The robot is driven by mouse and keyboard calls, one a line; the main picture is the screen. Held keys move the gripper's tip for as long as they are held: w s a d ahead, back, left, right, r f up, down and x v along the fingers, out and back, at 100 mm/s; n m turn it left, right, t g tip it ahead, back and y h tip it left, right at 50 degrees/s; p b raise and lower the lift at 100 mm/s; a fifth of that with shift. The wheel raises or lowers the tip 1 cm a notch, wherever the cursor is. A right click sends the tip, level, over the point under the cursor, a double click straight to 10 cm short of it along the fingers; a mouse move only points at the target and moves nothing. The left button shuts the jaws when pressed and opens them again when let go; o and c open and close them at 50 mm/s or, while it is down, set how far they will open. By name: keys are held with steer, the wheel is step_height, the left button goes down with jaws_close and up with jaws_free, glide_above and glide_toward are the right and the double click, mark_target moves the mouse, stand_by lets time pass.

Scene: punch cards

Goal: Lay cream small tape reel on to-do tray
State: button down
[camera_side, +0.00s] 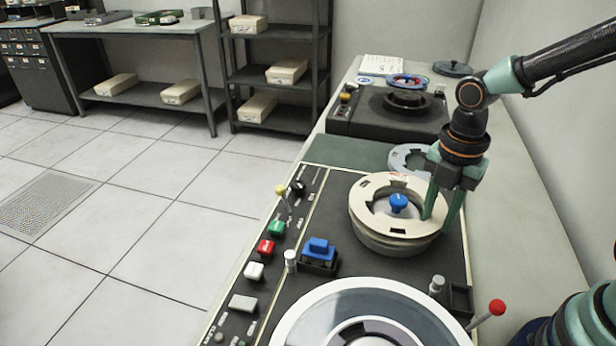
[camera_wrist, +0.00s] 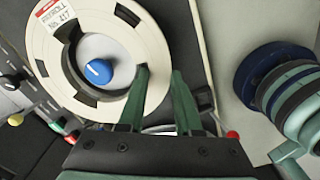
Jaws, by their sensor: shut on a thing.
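The cream small tape reel (camera_side: 372,222) sits around a blue hub knob (camera_side: 399,202) on the dark control deck, and I cannot tell whether it is raised. In the wrist view the reel (camera_wrist: 150,45) shows a paper label with a red band at the upper left. My gripper (camera_side: 440,220) points down over the reel's right side, with its green fingers shut on the rim, one inside the ring and one outside. The fingers also show in the wrist view (camera_wrist: 160,75). No tray is marked clearly as the to-do tray; a dark green mat (camera_side: 335,153) lies behind the deck.
A grey reel (camera_side: 402,156) lies near the mat, partly behind my gripper. A large white reel (camera_side: 300,318) fills the deck's front. A red-knobbed lever (camera_side: 497,307), buttons and a blue block (camera_side: 319,245) stand up nearby. A dark turntable unit (camera_side: 370,112) stands farther back.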

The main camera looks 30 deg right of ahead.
steer(key=shift+r, duration=2)
steer(key=shift+w, duration=0.25)
steer(key=w+d+m, duration=0.2)
steer(key=w+m, duration=0.3)
steer(key=w, duration=1.8)
steer(key=shift+m, duration=0.8)
steer(key=shift+w+d+f, duration=0.45)
steer(key=shift+w+f, duration=0.6)
steer(key=shift+f, duration=0.55)
steer(key=shift+w+d+f, duration=0.4)
steer(key=shift+w+f, duration=0.7)
steer(key=shift+f, duration=0.55)
steer(key=shift+w+d+f, duration=0.45)
steer(key=shift+w+f, duration=0.6)
steer(key=shift+f, duration=0.55)
steer(key=shift+f, duration=1.35)
